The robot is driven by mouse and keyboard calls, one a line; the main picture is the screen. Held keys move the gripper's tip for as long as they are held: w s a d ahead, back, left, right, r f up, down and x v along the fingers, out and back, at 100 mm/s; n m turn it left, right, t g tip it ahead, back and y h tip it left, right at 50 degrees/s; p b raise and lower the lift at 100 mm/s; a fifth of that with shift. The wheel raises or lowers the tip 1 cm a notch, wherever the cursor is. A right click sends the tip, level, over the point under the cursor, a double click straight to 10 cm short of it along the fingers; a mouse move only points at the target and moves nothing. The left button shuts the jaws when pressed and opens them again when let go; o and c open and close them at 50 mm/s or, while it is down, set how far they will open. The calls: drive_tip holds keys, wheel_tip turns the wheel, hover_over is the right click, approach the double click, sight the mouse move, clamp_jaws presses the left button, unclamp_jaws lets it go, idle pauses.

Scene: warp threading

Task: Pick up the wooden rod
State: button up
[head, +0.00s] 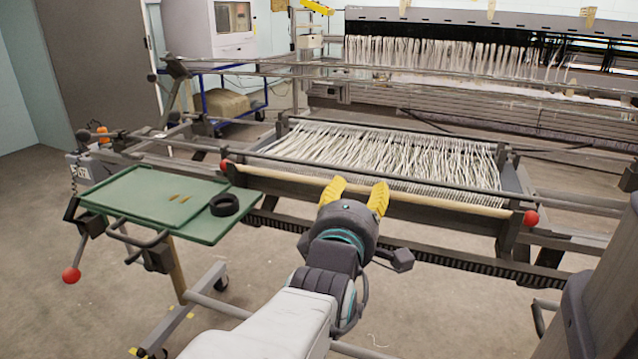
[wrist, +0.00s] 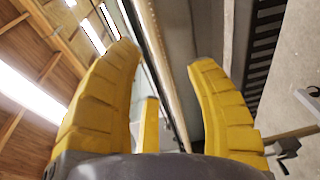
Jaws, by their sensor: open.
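The wooden rod (head: 450,203) is long and pale, with a red ball at each end. In the head view it lies along the near side of the loom frame, below the white warp threads. My gripper (head: 356,193) has yellow fingers, spread open and empty, in front of the rod's middle in that view, hiding a short part of it. In the wrist view the rod (wrist: 166,65) runs steeply between the two open fingers of my gripper (wrist: 163,58). I cannot tell how far the fingers are from the rod.
A green tray table (head: 150,205) stands at the left, with a black ring (head: 225,205) and small brown pieces on it. Dark loom bars (head: 390,180) run just behind the rod. A larger threaded machine (head: 480,60) stands behind. The floor at front left is partly clear.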

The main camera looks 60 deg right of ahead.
sight(362, 187)
drive_tip(key=shift+w+d+b, duration=0.2)
drive_tip(key=shift+d+b, duration=0.05)
drive_tip(key=shift+d, duration=0.75)
drive_tip(key=shift+w+d+b, duration=0.15)
drive_tip(key=shift+d+b, duration=0.1)
drive_tip(key=shift+d, duration=0.75)
drive_tip(key=shift+f, duration=0.1)
clamp_jaws()
